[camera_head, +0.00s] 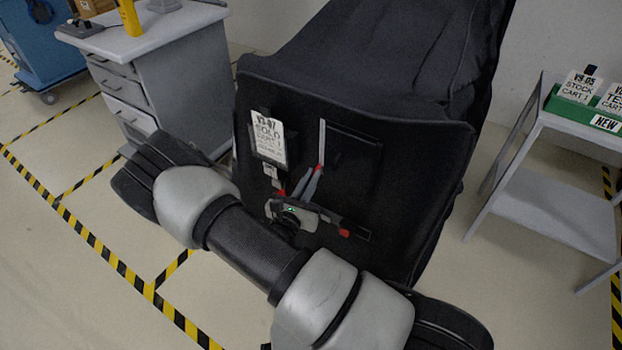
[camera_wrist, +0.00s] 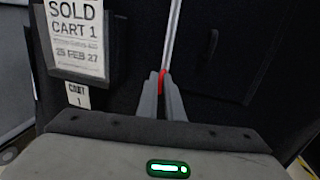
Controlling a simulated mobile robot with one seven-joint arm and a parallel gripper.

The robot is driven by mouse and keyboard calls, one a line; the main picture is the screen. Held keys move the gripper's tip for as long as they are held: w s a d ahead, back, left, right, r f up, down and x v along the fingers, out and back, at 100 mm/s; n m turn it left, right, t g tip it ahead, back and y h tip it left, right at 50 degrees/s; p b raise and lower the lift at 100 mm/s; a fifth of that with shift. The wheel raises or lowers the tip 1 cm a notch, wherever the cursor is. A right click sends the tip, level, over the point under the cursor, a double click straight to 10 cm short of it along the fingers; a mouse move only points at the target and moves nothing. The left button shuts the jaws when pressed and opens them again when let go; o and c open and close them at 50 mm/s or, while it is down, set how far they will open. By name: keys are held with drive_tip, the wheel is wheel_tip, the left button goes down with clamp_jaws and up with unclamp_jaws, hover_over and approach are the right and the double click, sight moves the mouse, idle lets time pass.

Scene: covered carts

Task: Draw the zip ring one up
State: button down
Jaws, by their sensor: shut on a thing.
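A black cover (camera_head: 285,100) hangs over a cart in front of me. A light grey zip strip (camera_head: 322,138) runs upright on its front panel and also shows in the wrist view (camera_wrist: 173,35). A small red zip ring (camera_wrist: 162,77) is at the strip's lower visible end. My gripper (camera_wrist: 161,84) is shut on the ring, with its two grey fingers closed around it from below. My gripper also shows in the head view (camera_head: 316,174), at the foot of the visible strip. The fingers and palm hide whatever lies below the ring.
A white "SOLD CART 1" card (camera_head: 268,139) sits in a holder left of the zip, with a small "CART 1" label (camera_wrist: 77,95) below it. A grey shelf cart (camera_head: 560,205) stands right, a grey drawer cabinet (camera_head: 170,85) left. Striped floor at left is clear.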

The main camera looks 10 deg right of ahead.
wheel_tip(320, 180, up, 14)
drive_tip(key=p, duration=1)
drive_tip(key=shift+r, duration=0.1)
drive_tip(key=c, duration=1.9)
unclamp_jaws()
drive_tip(key=v, duration=1.7)
drive_tip(key=shift+s+b, duration=0.25)
drive_tip(key=shift+b, duration=0.1)
drive_tip(key=shift+a, duration=0.1)
